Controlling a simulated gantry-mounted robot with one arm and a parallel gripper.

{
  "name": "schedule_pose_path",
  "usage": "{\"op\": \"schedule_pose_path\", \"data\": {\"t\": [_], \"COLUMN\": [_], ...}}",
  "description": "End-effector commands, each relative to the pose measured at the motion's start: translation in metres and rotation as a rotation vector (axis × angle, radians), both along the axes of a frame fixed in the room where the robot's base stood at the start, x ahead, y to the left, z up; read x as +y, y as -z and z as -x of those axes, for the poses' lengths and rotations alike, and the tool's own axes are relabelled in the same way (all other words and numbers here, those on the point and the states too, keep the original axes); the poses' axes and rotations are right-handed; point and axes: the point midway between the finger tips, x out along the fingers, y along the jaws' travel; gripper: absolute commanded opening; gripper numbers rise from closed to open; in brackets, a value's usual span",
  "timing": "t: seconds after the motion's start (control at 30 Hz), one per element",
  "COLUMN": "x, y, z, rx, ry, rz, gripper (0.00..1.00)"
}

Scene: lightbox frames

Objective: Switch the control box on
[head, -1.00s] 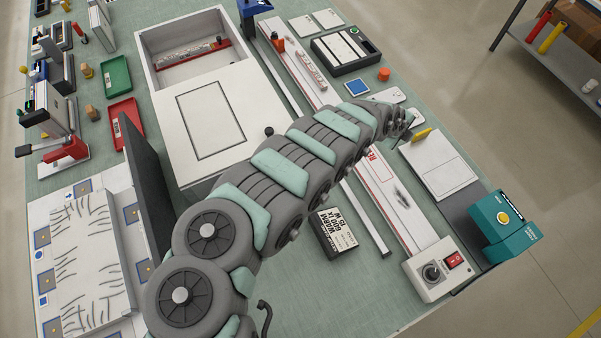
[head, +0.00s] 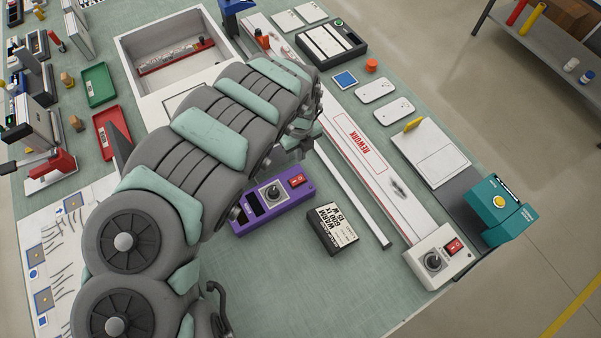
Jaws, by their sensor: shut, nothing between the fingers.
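A purple control box (head: 252,219) lies on the bench at the middle, beside and partly behind my arm. It has a dark round knob and a red rocker switch (head: 297,180). A second, pale grey control box (head: 427,277) stands at the right end of the long white rail. It also has a dark knob (head: 433,261) and a red rocker switch (head: 454,246). The rocker positions are too small to tell. My gripper (head: 300,146) is shut and empty, above the bench behind the purple box, and partly hidden by my arm. Its fingertips do not show clearly.
A dark box with a white label (head: 333,229) lies between the two control boxes. A teal device with a yellow button (head: 499,203) stands at the bench's right edge. A thin grey bar (head: 354,196) runs beside the rail (head: 366,157). The front of the bench is clear.

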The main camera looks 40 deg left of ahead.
Motion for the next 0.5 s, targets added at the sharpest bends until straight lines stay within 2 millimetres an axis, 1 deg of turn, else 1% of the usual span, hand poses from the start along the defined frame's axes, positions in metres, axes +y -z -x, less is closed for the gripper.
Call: {"op": "schedule_pose_path", "data": {"t": [0.17,0.37,0.4,0.5], "x": [-0.002,-0.003,-0.004,-0.003], "y": [0.014,0.047,0.055,0.069], "z": [-0.001,-0.001,0.000,-0.001], "rx": [-0.001,-0.001,0.001,0.000], "ry": [0.000,0.000,0.000,0.000], "rz": [0.003,0.005,0.007,0.006], "gripper": [0.00,0.00,0.00,0.00]}}
